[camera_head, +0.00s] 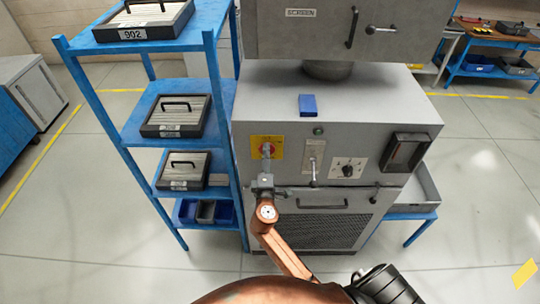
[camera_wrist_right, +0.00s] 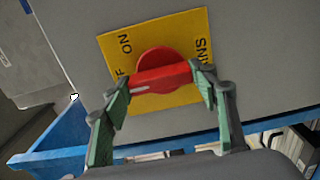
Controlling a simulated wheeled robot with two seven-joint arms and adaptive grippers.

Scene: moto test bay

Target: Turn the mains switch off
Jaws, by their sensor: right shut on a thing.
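The mains switch is a red round knob with a bar handle (camera_wrist_right: 160,76) on a yellow plate (camera_wrist_right: 172,108) in the right wrist view. The plate shows ON, part of OFF and part of MAINS. The handle's left end, with a pale mark, lies between ON and the visible F of OFF, nearer the F. My right gripper (camera_wrist_right: 162,80) is shut on the handle, one finger at each end. In the head view the yellow plate (camera_head: 279,142) is on the grey machine's front left, with my right gripper (camera_head: 267,172) just below and in front. My left gripper is out of view.
A blue shelf rack (camera_head: 219,100) with black cases stands close left of the machine (camera_head: 300,115). Right of the switch are a lever (camera_head: 313,172), a dial (camera_head: 348,168) and a dark panel box (camera_head: 406,152). A blue block (camera_head: 307,104) lies on top.

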